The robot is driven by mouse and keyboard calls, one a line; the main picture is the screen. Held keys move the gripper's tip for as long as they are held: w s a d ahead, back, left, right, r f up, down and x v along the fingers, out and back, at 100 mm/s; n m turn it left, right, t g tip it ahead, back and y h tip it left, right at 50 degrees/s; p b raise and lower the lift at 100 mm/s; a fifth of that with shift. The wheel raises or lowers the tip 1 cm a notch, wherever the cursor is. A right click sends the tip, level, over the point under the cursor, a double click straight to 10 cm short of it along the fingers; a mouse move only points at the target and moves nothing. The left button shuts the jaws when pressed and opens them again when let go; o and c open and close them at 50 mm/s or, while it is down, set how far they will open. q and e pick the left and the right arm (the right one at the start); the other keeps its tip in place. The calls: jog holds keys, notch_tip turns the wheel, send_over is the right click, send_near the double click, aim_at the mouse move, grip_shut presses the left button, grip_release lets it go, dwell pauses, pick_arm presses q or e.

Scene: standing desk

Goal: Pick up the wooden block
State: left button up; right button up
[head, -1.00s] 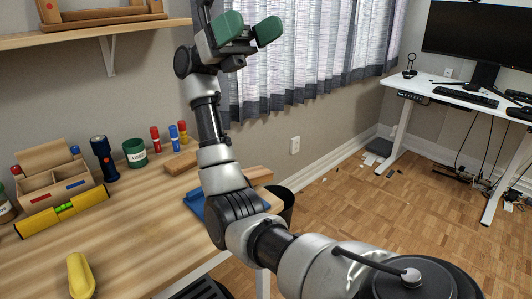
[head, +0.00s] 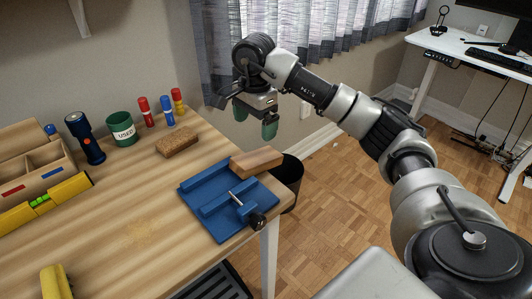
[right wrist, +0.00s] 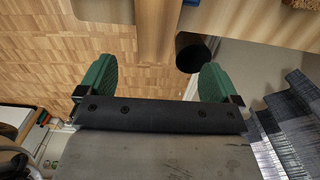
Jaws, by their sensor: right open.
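The wooden block (head: 257,161), a light orange-brown bar, lies at the far right corner of the blue vise (head: 215,188), by the table's right edge. In the right wrist view a wooden piece that looks like this block (right wrist: 157,30) shows at the top, between and beyond the fingers. My right gripper (head: 255,121) is open and empty, its green fingertips pointing down. It hangs above and behind the block in the head view, apart from it. It also shows in the right wrist view (right wrist: 156,82). My left gripper is out of view.
A brown cork-like block (head: 177,146), a green cup (head: 122,129), markers (head: 167,112) and a flashlight (head: 85,139) stand along the table's back. A dark bin (head: 287,172) stands on the floor by the table's right edge. The table (head: 130,210) left of the vise is clear.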

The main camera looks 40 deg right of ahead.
send_over(257, 157)
jog(key=f, duration=0.5)
jog(key=shift+w+d, duration=0.15)
jog(key=shift+w, duration=0.05)
jog(key=shift+f+b, duration=0.3)
jog(key=shift+f, duration=0.25)
jog(key=f, duration=0.4)
jog(key=shift+s+f, duration=0.2)
jog(key=shift+f, duration=0.15)
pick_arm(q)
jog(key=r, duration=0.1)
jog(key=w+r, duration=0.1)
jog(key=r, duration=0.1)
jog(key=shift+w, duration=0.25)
pick_arm(e)
jog(key=shift+c, duration=0.4)
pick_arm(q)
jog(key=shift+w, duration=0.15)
pick_arm(e)
jog(key=c, duration=1)
